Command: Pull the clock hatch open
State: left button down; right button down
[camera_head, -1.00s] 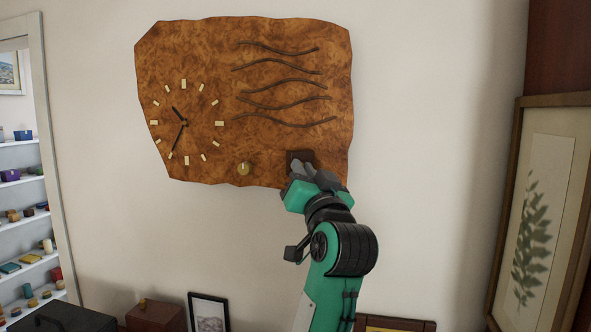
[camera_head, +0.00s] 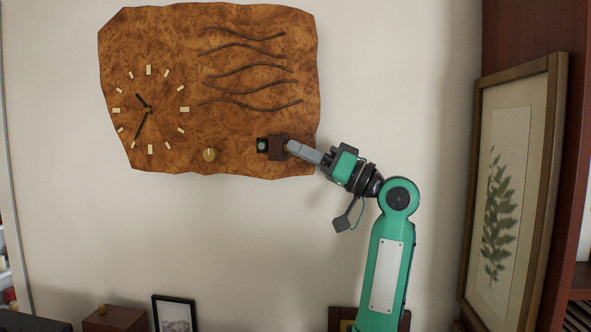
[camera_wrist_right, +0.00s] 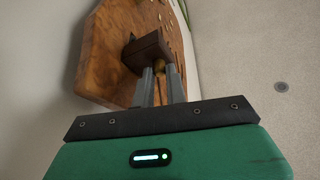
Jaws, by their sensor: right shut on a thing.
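The wall clock (camera_head: 245,125) is a burl-wood slab with a dial at left and wavy strips at upper right. Its small dark brown hatch (camera_head: 278,147) stands swung out from the lower right of the slab. To the left of the hatch a dark recess (camera_head: 262,145) shows, with a round greenish thing in it. My right gripper (camera_head: 292,148) is shut at the hatch's outer face. In the right wrist view its fingers (camera_wrist_right: 160,82) are around a brass knob (camera_wrist_right: 160,68) on the hatch (camera_wrist_right: 147,50). My left gripper is out of view.
A brass knob (camera_head: 210,155) sits on the slab left of the recess. A framed leaf print (camera_head: 512,200) hangs on the right. A small frame (camera_head: 175,314) and a brown box (camera_head: 116,320) stand below. The wall beneath the clock is bare.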

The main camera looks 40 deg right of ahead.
jog(key=shift+w+d+n+g+y+b, duration=0.1)
jog(key=shift+d+n+g+y+b, duration=0.3)
jog(key=shift+y, duration=0.3)
jog(key=shift+d+n+g+y+b, duration=0.15)
jog(key=shift+n+g+y+b, duration=0.2)
jog(key=shift+n+g+y, duration=0.25)
jog(key=shift+w+d+n+g+y+b, duration=0.1)
jog(key=shift+d+n+g+y+b, duration=0.25)
jog(key=shift+y, duration=0.45)
jog(key=c, duration=1.6)
grip_release()
jog(key=shift+a, duration=0.1)
jog(key=shift+c, duration=0.2)
jog(key=b+v, duration=0.4)
jog(key=v, duration=0.3)
jog(key=shift+s+f, duration=0.1)
jog(key=shift+f, duration=0.1)
